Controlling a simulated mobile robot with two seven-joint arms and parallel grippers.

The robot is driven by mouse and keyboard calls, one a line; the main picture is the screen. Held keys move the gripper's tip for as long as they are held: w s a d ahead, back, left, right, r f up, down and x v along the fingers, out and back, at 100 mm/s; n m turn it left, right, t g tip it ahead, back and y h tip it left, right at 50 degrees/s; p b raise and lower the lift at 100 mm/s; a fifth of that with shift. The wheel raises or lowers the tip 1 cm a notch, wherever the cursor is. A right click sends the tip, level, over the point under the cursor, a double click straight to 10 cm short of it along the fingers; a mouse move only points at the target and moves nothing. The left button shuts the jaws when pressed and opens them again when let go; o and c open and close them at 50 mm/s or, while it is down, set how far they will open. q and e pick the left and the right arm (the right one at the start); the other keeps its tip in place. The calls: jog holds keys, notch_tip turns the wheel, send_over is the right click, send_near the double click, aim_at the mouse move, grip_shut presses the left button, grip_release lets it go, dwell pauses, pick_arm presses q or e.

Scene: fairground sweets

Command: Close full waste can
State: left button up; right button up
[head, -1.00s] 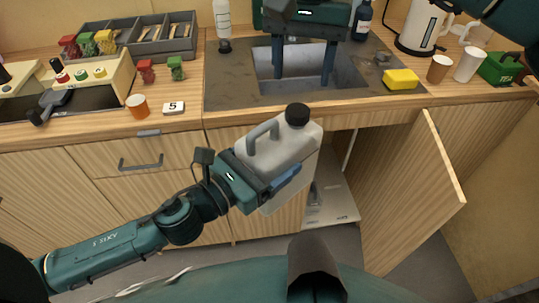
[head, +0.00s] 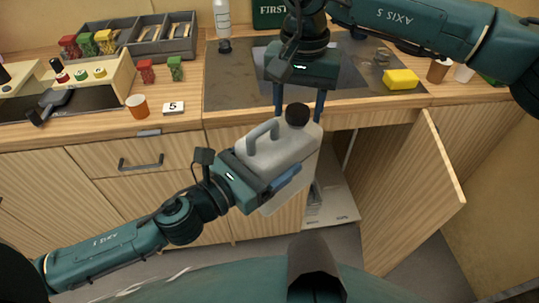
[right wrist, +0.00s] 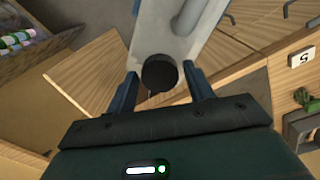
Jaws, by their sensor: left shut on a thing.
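The waste can is a pale grey canister (head: 280,155) with a handle and a black cap (head: 297,115) on its top. My left gripper (head: 268,187) is shut on the can and holds it, tilted, in front of the counter. My right gripper (head: 299,108) points down at the cap with its fingers apart. In the right wrist view the cap (right wrist: 160,73) sits between the two open fingers (right wrist: 162,88), with gaps on both sides. How tightly the cap sits on the neck cannot be told.
A cabinet door (head: 417,195) stands open right of the can, showing a low shelf (head: 332,203).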

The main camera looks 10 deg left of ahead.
jog(key=c, duration=0.9)
jog(key=shift+o, duration=0.2)
jog(key=m, duration=2.4)
jog(key=shift+m, duration=0.3)
jog(key=m, duration=0.8)
jog(key=o, duration=1.2)
jog(key=shift+c, duration=0.2)
